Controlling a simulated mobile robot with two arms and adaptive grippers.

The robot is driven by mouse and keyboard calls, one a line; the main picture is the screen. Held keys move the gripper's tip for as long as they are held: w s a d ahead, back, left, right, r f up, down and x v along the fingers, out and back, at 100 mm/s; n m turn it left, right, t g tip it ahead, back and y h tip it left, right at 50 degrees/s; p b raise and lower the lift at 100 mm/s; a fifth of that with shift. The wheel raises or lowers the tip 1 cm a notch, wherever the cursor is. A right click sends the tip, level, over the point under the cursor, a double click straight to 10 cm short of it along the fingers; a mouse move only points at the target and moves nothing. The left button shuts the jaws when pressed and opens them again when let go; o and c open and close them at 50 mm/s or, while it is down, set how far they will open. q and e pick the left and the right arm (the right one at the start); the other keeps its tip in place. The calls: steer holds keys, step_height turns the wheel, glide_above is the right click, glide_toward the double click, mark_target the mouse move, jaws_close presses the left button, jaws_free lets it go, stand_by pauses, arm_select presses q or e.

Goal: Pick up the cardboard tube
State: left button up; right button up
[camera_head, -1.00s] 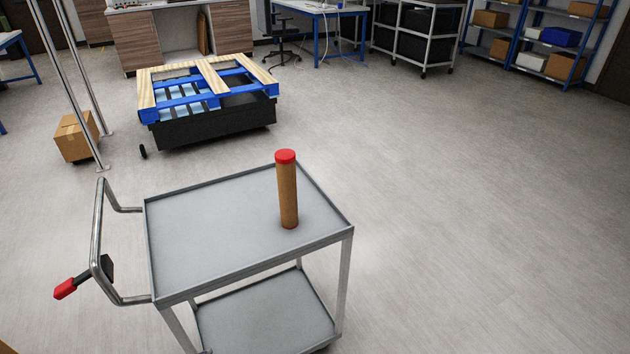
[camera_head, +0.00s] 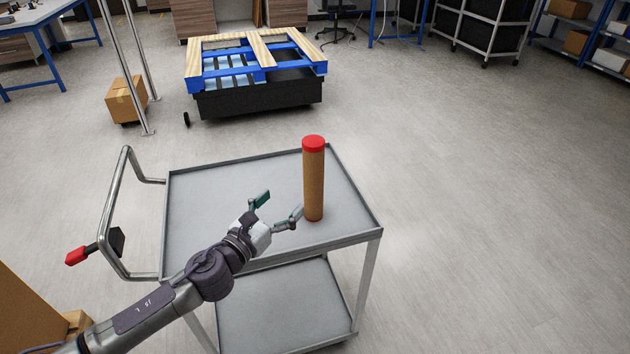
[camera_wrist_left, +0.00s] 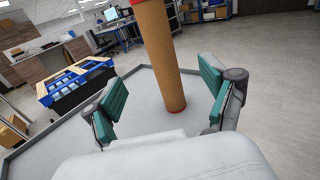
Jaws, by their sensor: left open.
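The cardboard tube (camera_head: 313,185) is brown with a red cap and stands upright on the top shelf of a grey cart (camera_head: 200,200), near its right side. My left gripper (camera_head: 281,209) is open and empty over the cart top, just left of the tube, with its fingers pointing toward it. In the left wrist view the tube (camera_wrist_left: 160,55) stands ahead of and between the two green finger pads (camera_wrist_left: 165,98); its red base shows and its top is cut off. I cannot tell whether a finger touches it. My right gripper is not in view.
The cart has a handle (camera_head: 112,215) at its left and an empty lower shelf (camera_head: 280,308). A blue and wood pallet (camera_head: 255,70) on a black base stands behind. A cardboard box (camera_head: 126,100) is near metal posts. The floor to the right is free.

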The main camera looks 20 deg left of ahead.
mark_target(307, 175)
arm_select(q)
steer(key=p+x, duration=0.1)
steer(key=x, duration=0.7)
steer(key=shift+w+d, duration=0.2)
steer(key=shift+w, duration=0.15)
steer(key=shift+w+r+p, duration=0.15)
steer(key=shift+w+p, duration=0.1)
steer(key=shift+p, duration=0.05)
steer(key=p+x, duration=0.1)
steer(key=x, duration=0.3)
steer(key=shift+w+r, duration=0.1)
steer(key=shift+w, duration=0.25)
steer(key=c, duration=1.3)
